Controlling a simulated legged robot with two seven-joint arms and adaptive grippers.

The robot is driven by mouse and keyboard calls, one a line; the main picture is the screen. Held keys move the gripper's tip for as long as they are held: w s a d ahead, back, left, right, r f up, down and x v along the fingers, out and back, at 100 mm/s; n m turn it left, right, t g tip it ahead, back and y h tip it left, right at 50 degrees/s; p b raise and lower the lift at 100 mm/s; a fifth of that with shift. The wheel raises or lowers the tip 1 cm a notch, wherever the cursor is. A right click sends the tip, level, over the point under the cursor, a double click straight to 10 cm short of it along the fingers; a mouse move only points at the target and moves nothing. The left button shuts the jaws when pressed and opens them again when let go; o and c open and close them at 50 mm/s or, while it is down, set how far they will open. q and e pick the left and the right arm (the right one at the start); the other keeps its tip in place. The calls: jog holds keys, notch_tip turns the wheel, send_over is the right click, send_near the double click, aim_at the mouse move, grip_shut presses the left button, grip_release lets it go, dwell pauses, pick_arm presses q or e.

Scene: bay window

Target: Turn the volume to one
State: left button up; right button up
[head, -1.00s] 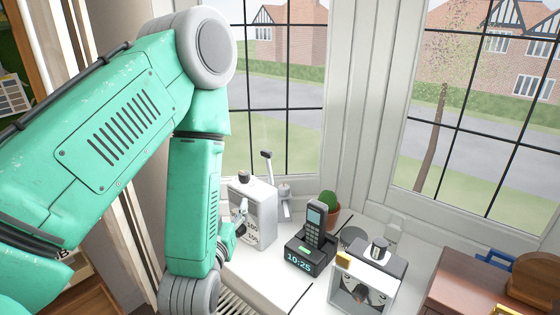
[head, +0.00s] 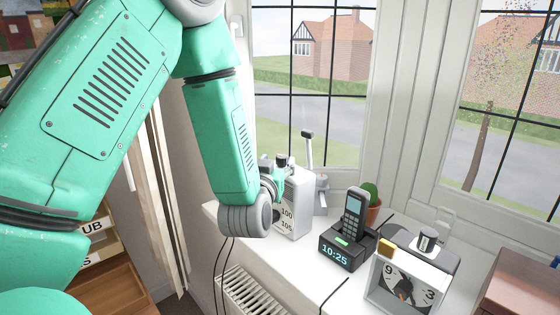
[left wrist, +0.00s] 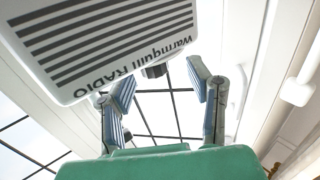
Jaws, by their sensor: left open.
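The white radio (head: 295,200) stands on the windowsill, its front dial marked 100 and 105. A dark knob (head: 282,160) sits at its top. In the left wrist view the radio (left wrist: 105,40) shows upside down with its lettering and dark grille stripes, and the knob (left wrist: 155,70) shows between the finger tips. My left gripper (head: 280,176) is at the radio's left side, near the top, and partly covers it. In the left wrist view its two fingers (left wrist: 160,84) are spread apart with nothing held. Whether a finger touches the knob I cannot tell. My right gripper is not in view.
A cordless phone (head: 353,215) stands in a dock (head: 345,248) reading 10:25, right of the radio. A clock (head: 408,285), a cactus pot (head: 373,212) and the window handle (head: 308,150) are near. A radiator (head: 250,292) is below the sill.

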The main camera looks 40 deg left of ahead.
aim_at(280, 160)
pick_arm(q)
jog(key=shift+w+a+r, duration=0.1)
jog(key=shift+w+a, duration=0.1)
jog(key=shift+w, duration=0.5)
jog(key=shift+w+r, duration=0.15)
jog(key=shift+w, duration=0.55)
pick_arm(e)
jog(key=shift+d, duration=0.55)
pick_arm(q)
jog(key=shift+a, duration=0.15)
jog(key=shift+a+f, duration=0.2)
jog(key=shift+a, duration=0.05)
grip_shut()
jog(key=shift+d, duration=0.1)
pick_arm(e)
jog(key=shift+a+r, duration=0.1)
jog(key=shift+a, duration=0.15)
